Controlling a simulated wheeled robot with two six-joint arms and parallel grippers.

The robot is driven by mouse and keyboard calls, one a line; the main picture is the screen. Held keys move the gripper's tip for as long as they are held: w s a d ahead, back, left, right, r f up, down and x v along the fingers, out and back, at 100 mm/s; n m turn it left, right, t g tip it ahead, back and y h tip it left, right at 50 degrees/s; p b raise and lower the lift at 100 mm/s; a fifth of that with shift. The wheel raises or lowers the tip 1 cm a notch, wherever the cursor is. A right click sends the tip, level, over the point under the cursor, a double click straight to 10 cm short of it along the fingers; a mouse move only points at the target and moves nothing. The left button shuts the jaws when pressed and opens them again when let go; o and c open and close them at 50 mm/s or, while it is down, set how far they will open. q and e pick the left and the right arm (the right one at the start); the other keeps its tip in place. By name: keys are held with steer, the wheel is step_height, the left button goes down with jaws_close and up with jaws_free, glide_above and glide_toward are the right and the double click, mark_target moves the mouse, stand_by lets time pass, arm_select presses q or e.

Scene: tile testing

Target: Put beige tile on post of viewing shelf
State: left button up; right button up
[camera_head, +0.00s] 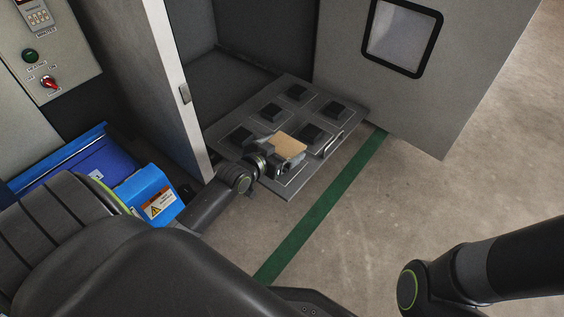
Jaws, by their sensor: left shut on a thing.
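The beige tile (284,145) is held in my left gripper (277,155), over the near part of the grey viewing shelf (291,81). The shelf sticks out of the open cabinet and carries several dark square posts, such as a near-right post (311,136) just right of the tile. The tile and gripper hide part of the shelf's near end. I cannot tell whether the tile touches a post. My right arm comes in at the lower right; its gripper is out of view.
The open cabinet door (420,75) with a window stands right of the shelf. The cabinet's side edge (180,90) is close on the left. A control panel (40,60) and a blue machine part (150,195) are at left. The floor at right is clear.

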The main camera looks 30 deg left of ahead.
arm_select(q)
steer(key=shift+f+b, duration=1.45)
steer(key=shift+f, duration=0.3)
steer(key=shift+f, duration=0.15)
steer(key=o, duration=0.8)
